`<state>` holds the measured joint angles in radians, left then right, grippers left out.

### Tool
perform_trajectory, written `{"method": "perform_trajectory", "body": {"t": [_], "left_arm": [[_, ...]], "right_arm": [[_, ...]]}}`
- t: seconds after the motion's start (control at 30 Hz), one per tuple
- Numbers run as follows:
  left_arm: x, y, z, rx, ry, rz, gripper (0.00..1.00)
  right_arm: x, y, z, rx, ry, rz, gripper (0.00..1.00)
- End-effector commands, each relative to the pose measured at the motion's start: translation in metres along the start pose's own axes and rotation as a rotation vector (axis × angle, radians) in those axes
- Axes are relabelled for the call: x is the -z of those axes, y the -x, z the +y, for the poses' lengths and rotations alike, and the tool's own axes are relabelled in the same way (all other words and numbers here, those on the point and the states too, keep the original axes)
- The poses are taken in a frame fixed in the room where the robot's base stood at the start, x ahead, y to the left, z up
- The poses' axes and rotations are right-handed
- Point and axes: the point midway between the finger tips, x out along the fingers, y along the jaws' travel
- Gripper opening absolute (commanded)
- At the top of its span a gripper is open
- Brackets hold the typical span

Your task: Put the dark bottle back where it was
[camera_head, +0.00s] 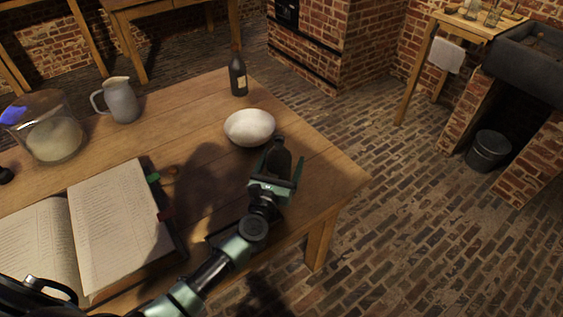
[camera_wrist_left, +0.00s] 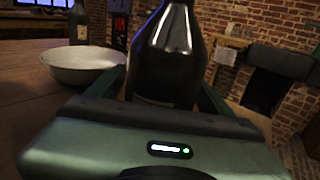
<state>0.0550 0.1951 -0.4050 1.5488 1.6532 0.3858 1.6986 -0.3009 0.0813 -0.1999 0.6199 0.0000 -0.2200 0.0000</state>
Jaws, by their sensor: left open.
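A dark bottle (camera_head: 279,158) stands upright near the right end of the wooden table, just in front of the white bowl. My left gripper (camera_head: 277,172) is open, with its fingers on either side of this bottle. In the left wrist view the dark bottle (camera_wrist_left: 168,55) rises between the fingers, and its lower part is hidden by the gripper. A second dark bottle (camera_head: 238,78) with a pale label stands upright at the table's far edge. My right gripper is not in view.
The white bowl (camera_head: 249,127) sits close behind the gripper. An open book (camera_head: 120,215) lies to the left. A grey jug (camera_head: 121,101) and a glass jar (camera_head: 52,135) stand farther left. The table's (camera_head: 330,175) right corner is bare.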

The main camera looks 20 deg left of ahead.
Motion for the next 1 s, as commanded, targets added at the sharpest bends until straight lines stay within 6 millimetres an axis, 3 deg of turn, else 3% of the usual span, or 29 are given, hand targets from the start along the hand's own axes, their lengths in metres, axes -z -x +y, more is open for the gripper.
{"method": "perform_trajectory", "body": {"t": [0.17, 0.5, 0.7, 1.0], "left_arm": [[-0.003, 0.007, 0.0, 0.0, 0.001, 0.002, 0.81], [-0.001, 0.078, 0.0, 0.0, 0.001, 0.003, 0.81], [-0.001, 0.109, 0.0, 0.0, 0.0, 0.002, 0.81], [-0.004, 0.12, 0.0, 0.0, -0.001, -0.001, 0.81]], "right_arm": [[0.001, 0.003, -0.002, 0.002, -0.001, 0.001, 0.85], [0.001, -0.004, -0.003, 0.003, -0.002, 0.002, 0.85], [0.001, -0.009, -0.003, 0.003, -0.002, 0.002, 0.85], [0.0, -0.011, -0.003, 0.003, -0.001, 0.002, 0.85]]}}
